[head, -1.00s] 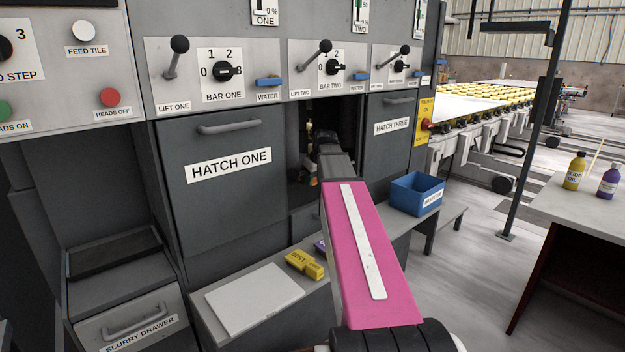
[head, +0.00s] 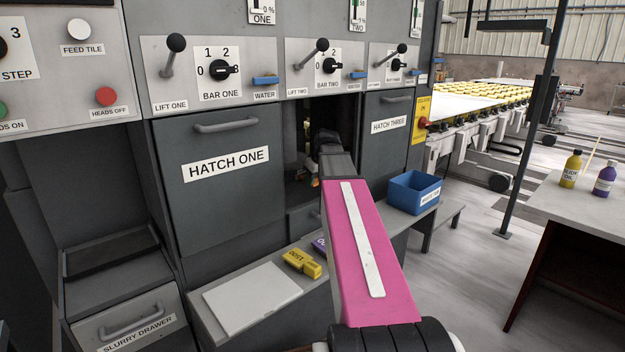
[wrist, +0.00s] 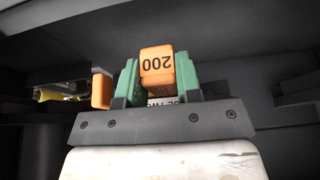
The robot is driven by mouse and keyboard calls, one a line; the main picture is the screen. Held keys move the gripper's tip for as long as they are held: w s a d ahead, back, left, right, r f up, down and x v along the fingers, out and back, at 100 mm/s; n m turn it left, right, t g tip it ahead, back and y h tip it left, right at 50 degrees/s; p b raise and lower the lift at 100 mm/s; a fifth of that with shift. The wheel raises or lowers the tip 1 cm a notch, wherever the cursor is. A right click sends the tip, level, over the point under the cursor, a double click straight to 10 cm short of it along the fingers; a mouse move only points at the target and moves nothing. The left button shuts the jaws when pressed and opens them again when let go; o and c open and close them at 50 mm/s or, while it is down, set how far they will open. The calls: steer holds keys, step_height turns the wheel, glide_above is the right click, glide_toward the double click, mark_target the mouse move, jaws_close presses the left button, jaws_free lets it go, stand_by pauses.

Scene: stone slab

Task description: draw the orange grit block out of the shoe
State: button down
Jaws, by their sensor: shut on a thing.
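In the wrist view an orange block (wrist: 157,66) marked 200 sits between the two green fingers of my gripper (wrist: 158,80), which is shut on it. A second orange piece (wrist: 101,91) shows just left of the fingers. A partly hidden label lies behind the held block. I cannot make out the shoe clearly, nor tell whether the block is still seated in it. In the head view my arm reaches into the dark open bay (head: 318,125) between hatch one and hatch three. My gripper is hidden there, and only a bit of orange (head: 315,183) shows beside the arm.
Hatch one (head: 222,165) and hatch three (head: 386,128) flank the bay closely. On the ledge below are a yellow block (head: 302,262), a purple block (head: 319,243), a pale flat board (head: 250,297) and a blue bin (head: 414,192). Dark walls surround my gripper.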

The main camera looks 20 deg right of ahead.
steer(key=shift+s+d, duration=0.3)
steer(key=shift+s, duration=0.45)
steer(key=c, duration=0.7)
jaws_free()
steer(key=shift+c, duration=0.2)
steer(key=v, duration=1)
steer(key=shift+r, duration=0.4)
